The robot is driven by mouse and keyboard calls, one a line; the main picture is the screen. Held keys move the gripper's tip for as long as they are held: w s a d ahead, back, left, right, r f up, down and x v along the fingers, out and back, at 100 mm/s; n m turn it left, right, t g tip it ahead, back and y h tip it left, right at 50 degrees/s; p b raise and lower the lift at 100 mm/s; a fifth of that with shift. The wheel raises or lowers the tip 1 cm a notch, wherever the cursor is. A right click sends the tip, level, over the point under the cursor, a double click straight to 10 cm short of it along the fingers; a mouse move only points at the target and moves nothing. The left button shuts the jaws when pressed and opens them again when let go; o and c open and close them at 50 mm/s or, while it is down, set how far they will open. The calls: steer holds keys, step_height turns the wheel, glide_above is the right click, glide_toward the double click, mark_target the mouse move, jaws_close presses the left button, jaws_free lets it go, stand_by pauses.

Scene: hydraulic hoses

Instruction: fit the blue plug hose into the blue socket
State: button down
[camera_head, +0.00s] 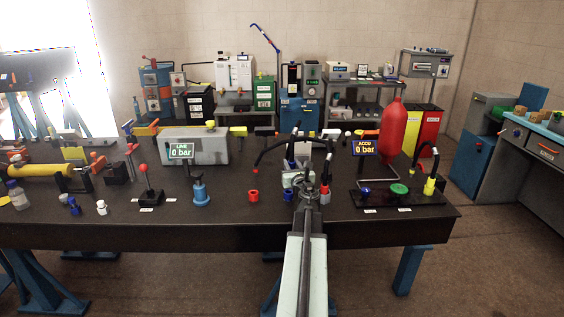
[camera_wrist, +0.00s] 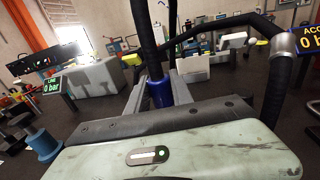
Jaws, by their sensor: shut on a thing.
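My gripper (camera_wrist: 155,95) is shut on the blue plug (camera_wrist: 158,93) of a black hose. The plug sits upright between the two grey fingers, and the hose (camera_wrist: 145,35) rises from it. In the head view my gripper (camera_head: 303,172) is above the table's front edge, and my arm hides part of what is there. A small blue socket-like piece (camera_head: 288,195) stands on the table just left of my arm. I cannot see the blue plug's lower end or any contact with the socket.
A red ring-like piece (camera_head: 253,196) stands left of the blue one, and a red piece (camera_head: 325,198) stands right of my arm. A blue spool-shaped piece (camera_head: 200,193) is farther left. A red cylinder (camera_head: 391,128) and ACCU display (camera_head: 366,148) stand to the right.

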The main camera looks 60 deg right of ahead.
steer(key=shift+w+a+r+m+g+h+p, duration=0.1)
steer(key=shift+w+r+m+g+h+p, duration=0.1)
steer(key=shift+w, duration=0.15)
steer(key=shift+w+a+r+m+g+h+p, duration=0.1)
steer(key=shift+w+g, duration=0.1)
steer(key=shift+w, duration=0.15)
steer(key=shift+s+d+f, duration=0.1)
steer(key=shift+s, duration=0.05)
steer(key=shift+f+b, duration=0.5)
steer(key=shift+b, duration=0.05)
step_height(320, 180, down, 5)
steer(key=b, duration=0.4)
steer(key=shift+r+b, duration=0.1)
steer(key=shift+b, duration=0.3)
stand_by(0.5)
steer(key=shift+f+b, duration=0.4)
steer(key=shift+f, duration=0.05)
steer(key=shift+f+b, duration=1.25)
steer(key=shift+f+b, duration=0.3)
steer(key=shift+b, duration=0.05)
